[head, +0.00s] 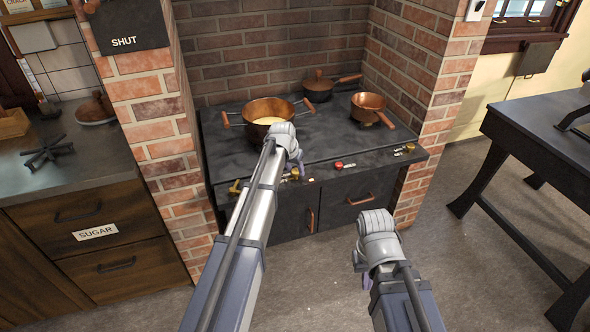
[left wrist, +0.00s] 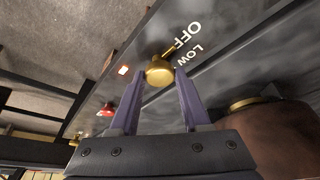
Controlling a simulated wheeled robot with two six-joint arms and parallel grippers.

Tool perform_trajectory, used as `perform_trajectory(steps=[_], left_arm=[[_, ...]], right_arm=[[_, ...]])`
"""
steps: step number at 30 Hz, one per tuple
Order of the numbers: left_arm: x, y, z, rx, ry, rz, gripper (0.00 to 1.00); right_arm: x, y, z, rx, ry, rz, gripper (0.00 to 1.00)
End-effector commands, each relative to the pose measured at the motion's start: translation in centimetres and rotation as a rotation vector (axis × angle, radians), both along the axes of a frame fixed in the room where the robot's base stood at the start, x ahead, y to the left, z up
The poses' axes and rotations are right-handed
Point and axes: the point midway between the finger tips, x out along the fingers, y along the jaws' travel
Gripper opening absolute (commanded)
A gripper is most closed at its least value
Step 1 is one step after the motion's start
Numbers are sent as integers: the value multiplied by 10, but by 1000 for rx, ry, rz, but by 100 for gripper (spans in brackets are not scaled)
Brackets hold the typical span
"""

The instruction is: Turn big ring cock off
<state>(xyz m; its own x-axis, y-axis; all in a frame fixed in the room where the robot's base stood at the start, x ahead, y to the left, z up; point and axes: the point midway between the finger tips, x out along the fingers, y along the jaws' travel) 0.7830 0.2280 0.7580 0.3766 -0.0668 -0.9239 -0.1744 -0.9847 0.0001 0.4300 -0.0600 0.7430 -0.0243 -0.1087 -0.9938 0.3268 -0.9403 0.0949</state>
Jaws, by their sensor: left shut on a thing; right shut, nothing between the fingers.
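The stove (head: 320,150) stands in a brick alcove, with a row of cocks along its front edge. My left gripper (head: 298,168) reaches down to this edge. In the left wrist view, its two purple fingers (left wrist: 158,88) are shut on a brass cock (left wrist: 159,71). A thin brass part extends from the cock towards the white "OFF" lettering (left wrist: 182,36); "Low" lettering shows beside it. In the head view my left gripper largely covers this cock. My right gripper (head: 361,272) is shut and empty, in front of the stove and apart from it.
A copper pot (head: 268,108) sits on the stove, with a copper pan (head: 370,106) and a lidded pan (head: 318,84) farther back. A red knob (head: 338,165) and another brass cock (head: 235,187) are on the front edge. A dark table (head: 540,125) stands at right.

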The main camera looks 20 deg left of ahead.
Motion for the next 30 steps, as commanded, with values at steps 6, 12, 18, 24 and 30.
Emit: perform_trajectory(steps=[6,12,18,24,30], left_arm=[[0,0,0,-1,0,1,59],[0,0,0,0,0,0,77],[0,0,0,0,0,-1,77],[-3,0,8,0,0,-1,77],[-11,2,29,0,0,-1,77]], right_arm=[[0,0,0,0,0,0,0],[0,0,0,0,0,0,0],[0,0,0,0,0,0,0],[0,0,8,0,0,0,0],[0,0,29,0,0,0,0]])
